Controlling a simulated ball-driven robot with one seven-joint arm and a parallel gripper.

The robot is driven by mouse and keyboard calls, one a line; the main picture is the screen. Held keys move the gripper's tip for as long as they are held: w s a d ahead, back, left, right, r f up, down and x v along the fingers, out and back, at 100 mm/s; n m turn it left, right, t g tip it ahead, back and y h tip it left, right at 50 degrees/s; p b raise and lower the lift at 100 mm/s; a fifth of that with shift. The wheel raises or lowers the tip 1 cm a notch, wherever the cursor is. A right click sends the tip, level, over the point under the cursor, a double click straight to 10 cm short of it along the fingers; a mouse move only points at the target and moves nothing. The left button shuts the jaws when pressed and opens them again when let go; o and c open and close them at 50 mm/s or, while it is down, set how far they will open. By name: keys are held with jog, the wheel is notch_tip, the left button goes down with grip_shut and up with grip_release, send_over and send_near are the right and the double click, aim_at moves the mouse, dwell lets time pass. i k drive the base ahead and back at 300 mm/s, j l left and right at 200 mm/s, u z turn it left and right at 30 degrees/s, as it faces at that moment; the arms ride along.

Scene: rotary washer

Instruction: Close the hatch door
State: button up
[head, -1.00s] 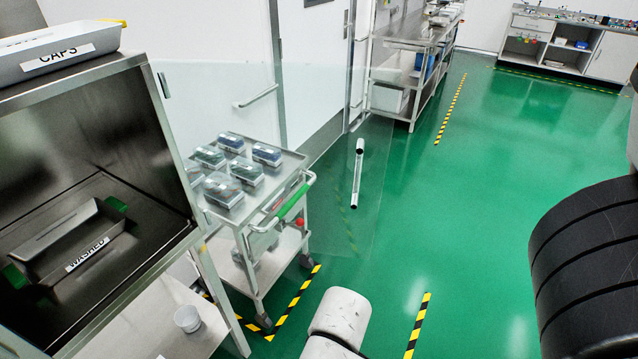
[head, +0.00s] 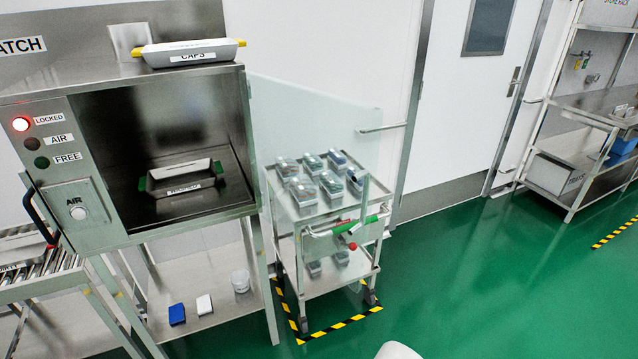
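The hatch (head: 185,225) is a steel cabinet at the left of the head view, with a dark open chamber. Its door (head: 315,110) is a clear panel on the chamber's right side. It stands open, swung out to the right, and the trolley shows through it. A pale upright bar near the panel's outer edge looks like the door handle (head: 364,196). Inside the chamber sits a labelled steel tray (head: 184,190) with green ends. My gripper is not in view; only a white piece of my arm shows at the bottom edge.
A trolley (head: 330,230) with several small boxes stands right of the hatch, behind the door panel. A CAPS tray (head: 190,52) is on top. The control panel's red LOCKED lamp (head: 20,124) is lit. Green floor (head: 480,290) at the right is clear.

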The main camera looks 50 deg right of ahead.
aim_at(365, 174)
jog(key=l+u, duration=0.2)
jog(key=l, duration=0.35)
jog(key=l+u, duration=0.15)
jog(key=l, duration=0.35)
jog(key=l+u, duration=0.2)
jog(key=l, duration=0.3)
jog(key=k+l+u, duration=0.15)
jog(key=l, duration=0.35)
jog(key=k+l+u, duration=0.2)
jog(key=l, duration=0.3)
jog(key=i+l, duration=0.05)
